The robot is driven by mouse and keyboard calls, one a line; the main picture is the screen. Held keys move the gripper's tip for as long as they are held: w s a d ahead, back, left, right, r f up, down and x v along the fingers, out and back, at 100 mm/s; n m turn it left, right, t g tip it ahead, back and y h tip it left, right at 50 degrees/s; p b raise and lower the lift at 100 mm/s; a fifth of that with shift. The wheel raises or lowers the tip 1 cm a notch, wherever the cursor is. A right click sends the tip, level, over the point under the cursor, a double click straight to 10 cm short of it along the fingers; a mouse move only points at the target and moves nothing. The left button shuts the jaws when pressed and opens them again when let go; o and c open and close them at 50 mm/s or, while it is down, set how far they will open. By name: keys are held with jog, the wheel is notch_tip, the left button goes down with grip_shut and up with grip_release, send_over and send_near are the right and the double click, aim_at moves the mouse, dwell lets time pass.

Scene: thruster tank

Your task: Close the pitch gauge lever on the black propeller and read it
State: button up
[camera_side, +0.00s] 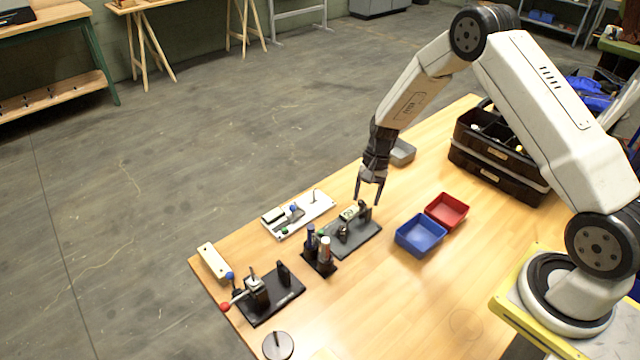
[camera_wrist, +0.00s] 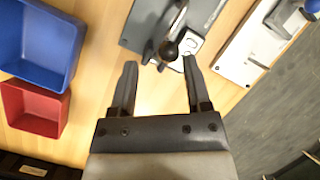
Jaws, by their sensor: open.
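My gripper (camera_side: 367,201) points down with its fingers apart and empty, above the back end of a dark grey plate fixture (camera_side: 366,237). In the wrist view my gripper (camera_wrist: 160,65) has this grey plate (camera_wrist: 140,22) just ahead, with a dark round knob (camera_wrist: 168,49) and a pale labelled part beyond the fingertips. A black plate fixture (camera_side: 286,300) at the front left has a metal block and a lever with a red ball (camera_side: 225,307). I cannot tell which fixture carries the pitch gauge, and no propeller shape is clear.
A white plate with a device (camera_side: 318,211) lies behind the grey fixture. A black holder (camera_side: 319,266) with upright cylinders stands close in front. A blue tray (camera_side: 420,236), a red tray (camera_side: 447,210) and a black toolbox (camera_side: 500,185) are to the right. The front table centre is clear.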

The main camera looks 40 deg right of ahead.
jog(key=v, duration=0.7)
jog(key=shift+s+a, duration=0.1)
jog(key=s+a+r+n+t+h, duration=0.2)
jog(key=s+a+r+n, duration=0.2)
jog(key=s, duration=0.4)
jog(key=s+a+r+n+t+h, duration=0.1)
jog(key=s+a+r+n, duration=0.4)
jog(key=s, duration=0.4)
jog(key=shift+r+n+t+h, duration=0.4)
jog(key=shift+r+n, duration=0.25)
jog(key=shift+n, duration=0.25)
jog(key=shift+a, duration=0.15)
